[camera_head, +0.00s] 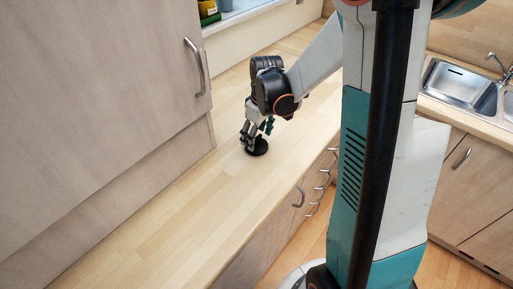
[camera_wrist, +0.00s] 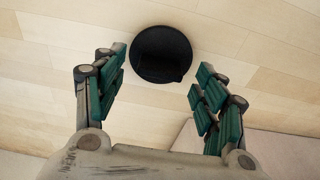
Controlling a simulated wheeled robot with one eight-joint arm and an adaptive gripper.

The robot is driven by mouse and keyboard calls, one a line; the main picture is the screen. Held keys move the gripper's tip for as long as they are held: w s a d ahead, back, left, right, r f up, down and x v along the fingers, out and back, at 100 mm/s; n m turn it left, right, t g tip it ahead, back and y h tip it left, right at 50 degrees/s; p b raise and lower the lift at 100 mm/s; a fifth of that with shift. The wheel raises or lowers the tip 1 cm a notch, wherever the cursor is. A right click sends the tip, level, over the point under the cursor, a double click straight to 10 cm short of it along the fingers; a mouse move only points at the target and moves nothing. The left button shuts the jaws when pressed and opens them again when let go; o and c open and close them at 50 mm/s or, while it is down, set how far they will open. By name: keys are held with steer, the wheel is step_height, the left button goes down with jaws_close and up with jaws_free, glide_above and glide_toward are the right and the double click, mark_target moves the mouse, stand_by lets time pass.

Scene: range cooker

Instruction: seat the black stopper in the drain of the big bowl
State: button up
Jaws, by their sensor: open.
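The black stopper (camera_head: 257,147) lies on the wooden counter, just below my gripper (camera_head: 256,136) in the head view. In the wrist view the stopper (camera_wrist: 161,54) is a dark round disc at the top middle. My gripper (camera_wrist: 158,82) is open there, with one finger on each side and the stopper slightly beyond and between the fingertips. Nothing is held. I cannot tell whether a finger touches the stopper. The steel sink (camera_head: 457,84) is at the far right, with one bowl showing whole and another cut off by the picture edge (camera_head: 508,103).
The wooden counter (camera_head: 180,210) is clear around the stopper. A tall cabinet (camera_head: 95,95) stands on the left. Drawers with handles (camera_head: 299,197) are below the counter's front edge. A tap (camera_head: 497,64) stands behind the sink. My arm column hides the middle right.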

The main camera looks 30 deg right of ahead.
step_height(320, 180, down, 2)
steer(key=shift+w, duration=0.1)
steer(key=shift+r, duration=0.1)
steer(key=c, duration=1.2)
steer(key=shift+c, duration=0.2)
